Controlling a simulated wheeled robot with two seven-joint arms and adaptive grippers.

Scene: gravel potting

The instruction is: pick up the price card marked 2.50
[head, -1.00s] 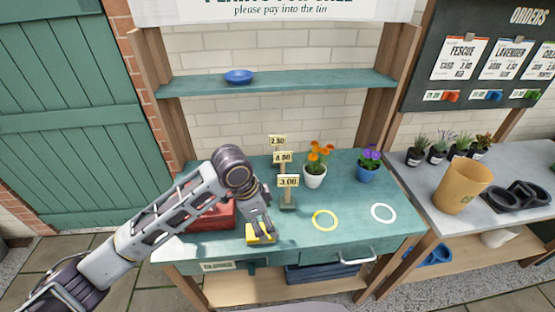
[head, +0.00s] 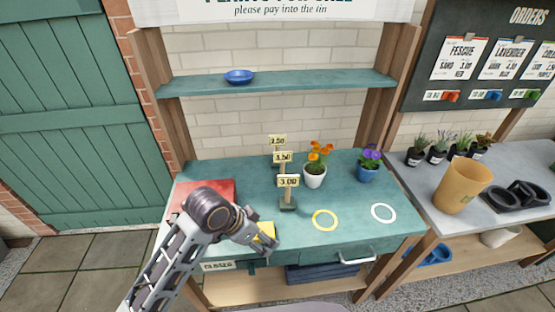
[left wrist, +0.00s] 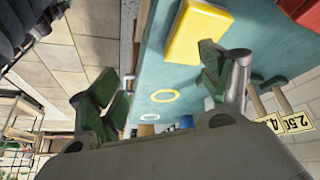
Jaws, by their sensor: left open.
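The price card marked 2.50 (head: 277,140) stands at the back of the green table, the rearmost of three yellow cards in a row. In front of it are a middle card (head: 283,157), its figures hard to read, and the card marked 3.00 (head: 288,181). In the left wrist view the 2.50 card (left wrist: 296,122) shows at the right edge, beyond one finger. My left gripper (head: 268,245) is at the table's front edge, beside a yellow block (head: 266,229) and well short of the card. Its fingers (left wrist: 165,92) are apart with nothing between them. My right gripper is out of view.
A red box (head: 208,188) lies at the table's left. Orange flowers in a white pot (head: 315,177) and purple flowers in a blue pot (head: 368,172) stand right of the cards. A yellow ring (head: 325,220) and a white ring (head: 383,212) mark clear tabletop.

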